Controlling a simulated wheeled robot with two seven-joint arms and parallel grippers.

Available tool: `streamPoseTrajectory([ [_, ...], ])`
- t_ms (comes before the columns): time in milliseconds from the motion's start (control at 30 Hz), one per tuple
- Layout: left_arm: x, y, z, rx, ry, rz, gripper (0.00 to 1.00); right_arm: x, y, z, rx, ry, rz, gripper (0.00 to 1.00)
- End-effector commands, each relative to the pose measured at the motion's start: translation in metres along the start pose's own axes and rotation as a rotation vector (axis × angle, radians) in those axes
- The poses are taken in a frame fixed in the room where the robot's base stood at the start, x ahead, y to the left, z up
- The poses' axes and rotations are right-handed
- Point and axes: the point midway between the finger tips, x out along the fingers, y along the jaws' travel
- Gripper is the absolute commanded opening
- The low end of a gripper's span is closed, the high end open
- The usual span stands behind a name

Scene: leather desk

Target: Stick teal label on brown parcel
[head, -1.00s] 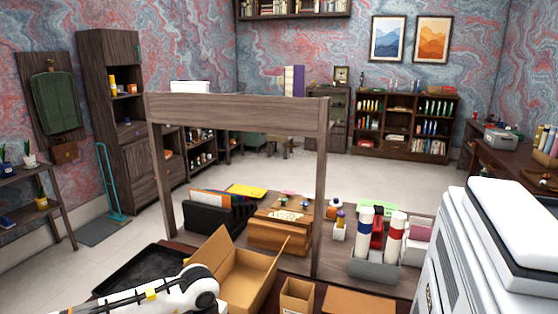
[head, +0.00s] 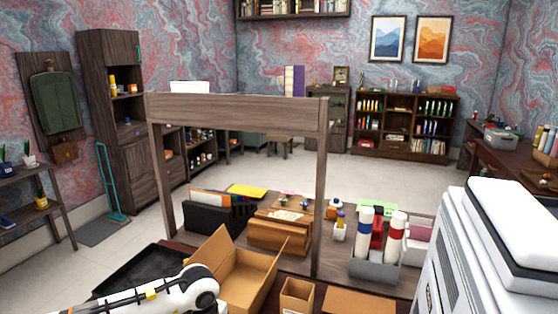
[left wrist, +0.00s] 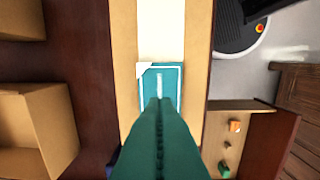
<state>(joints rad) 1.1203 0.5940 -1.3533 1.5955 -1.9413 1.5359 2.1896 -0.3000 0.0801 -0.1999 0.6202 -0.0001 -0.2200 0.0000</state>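In the left wrist view the brown parcel (left wrist: 124,65) runs upright through the middle, with a pale strip down its top. The teal label (left wrist: 173,79), with a white border and a pale corner, lies over that strip. My left gripper (left wrist: 159,104) covers the label's lower part. Its teal fingers are pressed together along a dark seam, in line with a thin white bar on the label, and appear shut on it. Whether the label touches the parcel is unclear. In the head view only my left arm shows. My right gripper is not in view.
In the head view an open cardboard box (head: 248,273) stands beside my left arm, with a black tray (head: 137,270) to its left. A wooden frame post (head: 319,200) rises behind the box. A grey holder (head: 373,268) with rolls stands at the right.

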Motion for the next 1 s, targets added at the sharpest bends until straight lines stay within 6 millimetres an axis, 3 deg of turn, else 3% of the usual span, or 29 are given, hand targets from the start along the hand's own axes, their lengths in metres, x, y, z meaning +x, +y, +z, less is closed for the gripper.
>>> streamPoseTrajectory([
  [1000, 0.0099, 0.0001, 0.0001, 0.000, 0.000, 0.000, 0.00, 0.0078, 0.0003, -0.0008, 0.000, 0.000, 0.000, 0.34],
])
